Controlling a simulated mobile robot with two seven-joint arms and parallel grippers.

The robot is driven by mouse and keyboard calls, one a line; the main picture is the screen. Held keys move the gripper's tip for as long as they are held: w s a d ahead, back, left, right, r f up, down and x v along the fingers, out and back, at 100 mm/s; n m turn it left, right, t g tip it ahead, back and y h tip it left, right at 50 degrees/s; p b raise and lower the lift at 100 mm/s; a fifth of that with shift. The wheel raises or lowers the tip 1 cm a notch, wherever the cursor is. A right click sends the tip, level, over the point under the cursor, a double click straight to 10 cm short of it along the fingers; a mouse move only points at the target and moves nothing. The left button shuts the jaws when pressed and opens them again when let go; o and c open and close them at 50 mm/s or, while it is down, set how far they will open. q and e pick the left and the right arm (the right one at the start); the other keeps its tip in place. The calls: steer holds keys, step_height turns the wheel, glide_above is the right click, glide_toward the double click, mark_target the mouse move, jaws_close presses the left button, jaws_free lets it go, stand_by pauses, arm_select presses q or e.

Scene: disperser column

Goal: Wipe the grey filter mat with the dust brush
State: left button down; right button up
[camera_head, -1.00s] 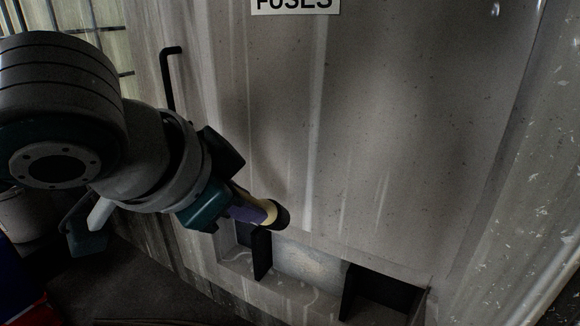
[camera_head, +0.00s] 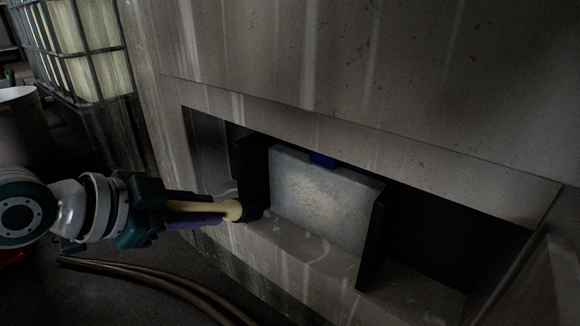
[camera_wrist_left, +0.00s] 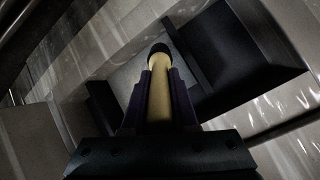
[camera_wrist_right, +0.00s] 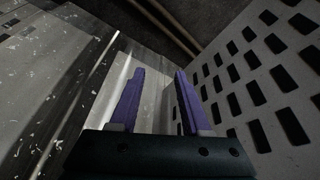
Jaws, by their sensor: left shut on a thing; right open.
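The grey filter mat (camera_head: 325,200) stands upright in a recess low in the cabinet wall, between two dark side plates. Its face has a pale dusty patch, and a blue tab sits at its top edge. My left gripper (camera_head: 225,212) is shut on the dust brush (camera_head: 232,210), by its pale yellow handle. The brush's dark head (camera_head: 250,206) is at the left side of the recess, left of the mat; I cannot tell whether it touches anything. The brush also shows in the left wrist view (camera_wrist_left: 160,90). My right gripper (camera_wrist_right: 155,100) is open and empty, away from the mat.
The left dark plate (camera_head: 248,165) and right dark plate (camera_head: 371,240) flank the mat. The recess's upper edge (camera_head: 350,145) overhangs it. Hoses (camera_head: 150,278) lie on the floor. A caged tank (camera_head: 85,55) and a white bucket (camera_head: 18,120) stand at left. A perforated panel (camera_wrist_right: 265,90) is beside my right gripper.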

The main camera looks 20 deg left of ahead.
mark_target(228, 204)
arm_select(q)
steer(key=shift+w+d+f+b, duration=0.1)
steer(key=shift+w+f+b, duration=0.1)
steer(key=shift+w+b, duration=0.15)
steer(key=w+b, duration=0.1)
steer(key=w+d+b, duration=0.1)
steer(key=w, duration=0.1)
steer(key=shift+w+d, duration=0.1)
steer(key=shift+w, duration=0.05)
steer(key=shift+w+d+r+b, duration=0.1)
steer(key=shift+w+d+b, duration=0.05)
steer(key=shift+w+b, duration=0.25)
arm_select(e)
steer(key=f, duration=0.2)
steer(key=s+f, duration=0.1)
steer(key=f, duration=0.1)
steer(key=shift+a, duration=0.15)
